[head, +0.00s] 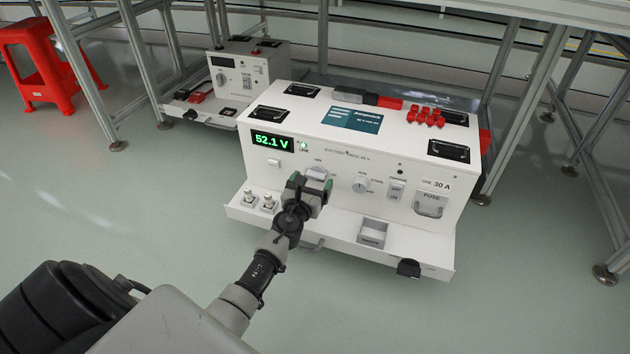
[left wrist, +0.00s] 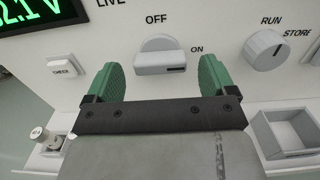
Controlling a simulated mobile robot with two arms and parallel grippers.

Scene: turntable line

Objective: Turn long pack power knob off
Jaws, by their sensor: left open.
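The long pack (head: 330,140) is a white box on the floor with a green display reading 52.1 V and a lit green LIVE lamp. Its power knob (head: 317,173) is a pale bar handle on the front face, also in the left wrist view (left wrist: 158,50). The bar lies level, its dark mark at the right end toward ON; OFF is printed above. My left gripper (head: 312,188) is open in front of the knob. In the left wrist view its green fingers (left wrist: 158,75) stand left and right of the knob, with gaps showing. My right gripper is out of view.
A RUN/STORE knob (head: 360,184), a switch (head: 396,190) and a fuse handle (head: 431,205) sit right of the power knob. A small open box (head: 373,233) stands on the front ledge. A smaller pack (head: 240,75) stands behind left. Metal frame legs flank both packs.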

